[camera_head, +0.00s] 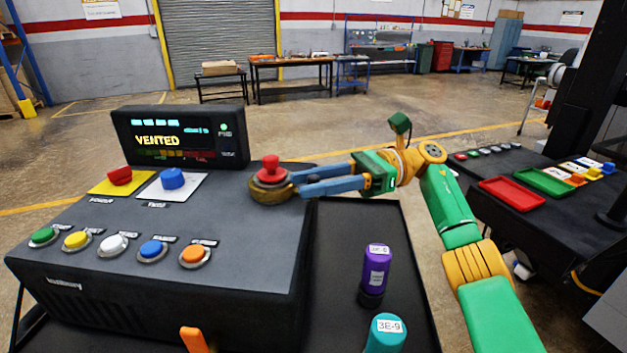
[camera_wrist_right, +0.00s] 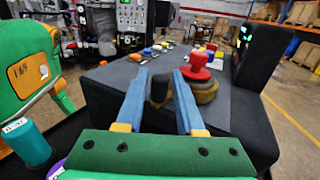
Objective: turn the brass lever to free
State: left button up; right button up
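The brass lever (camera_head: 268,196) sits as a round brass collar under a red mushroom button (camera_head: 270,168) at the right edge of the dark console. In the right wrist view the brass collar (camera_wrist_right: 207,96) shows just right of the fingers, below the red button (camera_wrist_right: 198,62). My right gripper (camera_head: 303,182) reaches in from the right, its two blue fingers parted beside the collar. In the right wrist view a short dark upright post (camera_wrist_right: 159,90) stands between the fingertips, with gaps showing on both sides.
The console (camera_head: 180,265) has a red switch (camera_head: 119,176), a blue knob (camera_head: 172,178) and several coloured front buttons. Its display (camera_head: 178,137) reads VENTED.

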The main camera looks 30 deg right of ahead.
aim_at(314, 178)
jog(key=shift+r, duration=0.1)
jog(key=shift+r, duration=0.25)
notch_tip(314, 178, up, 2)
jog(key=shift+s+r+b, duration=0.15)
jog(key=shift+r+b, duration=0.1)
jog(key=shift+b, duration=0.15)
jog(key=s+a+r+b, duration=0.5)
jog(key=s+r, duration=0.5)
jog(key=s, duration=0.2)
jog(key=shift+s+a+b, duration=0.2)
jog(key=shift+a+b, duration=0.1)
jog(key=shift+a, duration=0.1)
jog(key=shift+f, duration=0.1)
